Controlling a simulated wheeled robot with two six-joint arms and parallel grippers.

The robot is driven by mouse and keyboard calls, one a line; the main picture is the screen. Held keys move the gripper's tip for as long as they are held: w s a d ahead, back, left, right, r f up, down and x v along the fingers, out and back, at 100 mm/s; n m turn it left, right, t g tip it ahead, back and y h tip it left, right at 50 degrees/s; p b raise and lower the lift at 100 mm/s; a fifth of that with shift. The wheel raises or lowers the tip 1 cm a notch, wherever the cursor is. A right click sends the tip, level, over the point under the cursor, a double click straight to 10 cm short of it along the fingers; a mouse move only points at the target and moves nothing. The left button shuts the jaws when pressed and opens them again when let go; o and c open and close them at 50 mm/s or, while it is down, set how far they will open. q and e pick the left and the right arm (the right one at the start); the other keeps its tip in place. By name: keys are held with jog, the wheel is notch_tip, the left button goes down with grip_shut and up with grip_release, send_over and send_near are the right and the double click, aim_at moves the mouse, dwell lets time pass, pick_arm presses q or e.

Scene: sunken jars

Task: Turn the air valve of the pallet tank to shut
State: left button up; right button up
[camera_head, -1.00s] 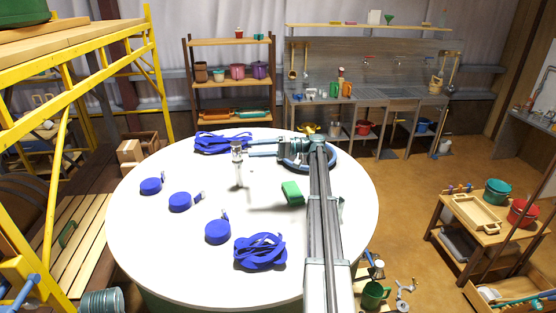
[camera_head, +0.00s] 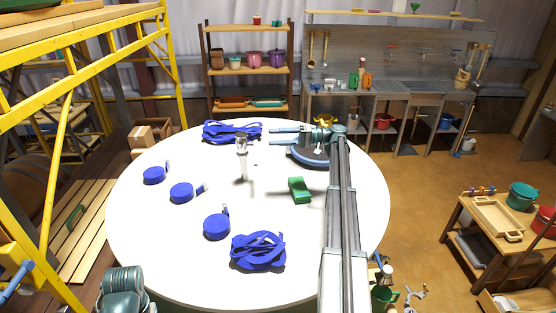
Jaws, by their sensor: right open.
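My right gripper (camera_head: 273,136) reaches over the far part of a round white table top (camera_head: 290,240). Its two fingers point left, apart and with nothing between them. A small upright metal fitting (camera_head: 242,146) stands on the table, left of and nearer than the fingertips; I cannot tell whether it is the air valve. A yellow piece (camera_head: 325,119) shows partly hidden behind the gripper's body; what it belongs to is unclear. I cannot make out the pallet tank for certain. My left gripper is out of view.
Blue strap bundles (camera_head: 258,251) lie at the table's near and far edges. Blue rolls (camera_head: 217,226) lie along the left, and a green block (camera_head: 299,190) near the middle. Yellow framing (camera_head: 120,80) stands left.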

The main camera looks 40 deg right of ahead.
jog(key=f+b, duration=0.1)
jog(key=f, duration=0.1)
jog(key=b, duration=0.7)
send_near(257, 155)
jog(key=w+a+f, duration=0.1)
jog(key=a, duration=0.1)
jog(key=shift+x, duration=2.6)
jog(key=shift+x, duration=1.35)
jog(key=shift+c, duration=0.3)
